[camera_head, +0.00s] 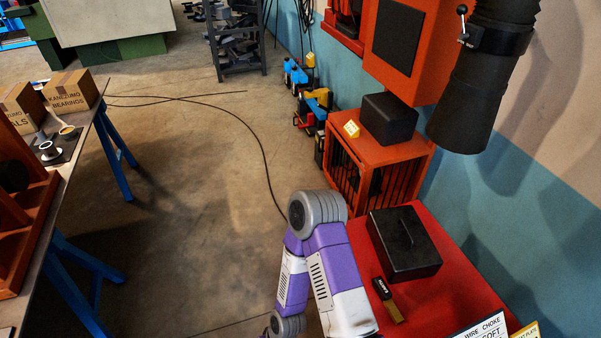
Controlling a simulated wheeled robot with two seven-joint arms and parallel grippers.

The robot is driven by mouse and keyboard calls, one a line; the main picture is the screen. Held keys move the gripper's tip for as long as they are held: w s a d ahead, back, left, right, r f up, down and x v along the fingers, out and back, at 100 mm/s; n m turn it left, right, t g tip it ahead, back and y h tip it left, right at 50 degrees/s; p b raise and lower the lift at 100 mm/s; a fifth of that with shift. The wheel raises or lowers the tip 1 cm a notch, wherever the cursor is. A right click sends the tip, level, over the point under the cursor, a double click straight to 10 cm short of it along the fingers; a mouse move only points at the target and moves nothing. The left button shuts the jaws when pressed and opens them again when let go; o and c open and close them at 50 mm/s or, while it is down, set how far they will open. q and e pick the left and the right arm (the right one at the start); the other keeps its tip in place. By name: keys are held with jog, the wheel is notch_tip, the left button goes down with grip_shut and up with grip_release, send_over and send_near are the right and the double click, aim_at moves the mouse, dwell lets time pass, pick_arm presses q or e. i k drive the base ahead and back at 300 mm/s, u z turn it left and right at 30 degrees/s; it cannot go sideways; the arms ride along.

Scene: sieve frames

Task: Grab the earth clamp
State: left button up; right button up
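A small clamp-like piece (388,300), black at its upper end and brass-coloured at its lower end, lies on the red surface at the lower right. Small pale lettering on its black part is hard to read; it looks like the earth clamp. It lies just right of my purple and white arm and in front of a black lidded box. Nothing holds it. Only upper links of one of my arms show, bent at a grey joint. Neither gripper is in the picture.
The black box (403,243) sits on the red bench top (445,290). Signs (484,328) stand at its front edge. An orange slatted cabinet (375,150) and a thick black hose (480,90) are behind. A workbench with cartons (70,92) is left; open floor lies between.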

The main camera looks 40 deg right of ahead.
aim_at(378, 284)
jog(key=i, duration=2.4)
jog(key=z, duration=3.7)
jog(key=i, duration=0.5)
